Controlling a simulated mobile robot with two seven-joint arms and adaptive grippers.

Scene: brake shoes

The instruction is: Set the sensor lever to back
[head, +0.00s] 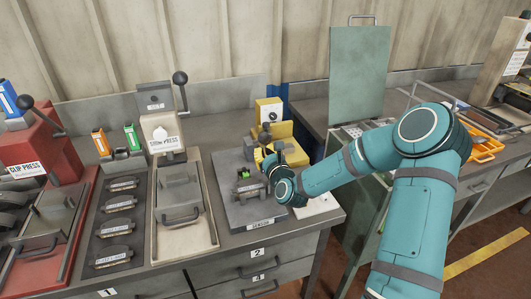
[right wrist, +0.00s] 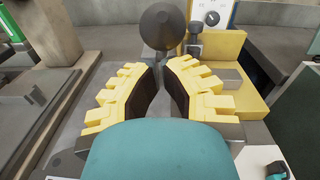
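The sensor station is a yellow block (head: 284,130) on a grey plate, with a "SENSOR" label on the plate's front edge. Its lever has a dark round knob (right wrist: 163,27), just beyond my fingertips in the right wrist view; its shaft is mostly hidden there. The knob also shows in the head view (head: 265,137). My right gripper (head: 271,160) is at the station, in front of the lever. In the right wrist view its yellow-backed fingers (right wrist: 160,68) are apart, with a gap between their dark pads and nothing visibly held. My left gripper is not in view.
A white panel with a dial (head: 268,112) stands behind the lever. A small green-topped part (head: 244,174) sits on the plate left of my gripper. Further left are a second press (head: 160,130) with a ball lever, a tray of brake shoes (head: 115,228) and the red clip press (head: 40,145).

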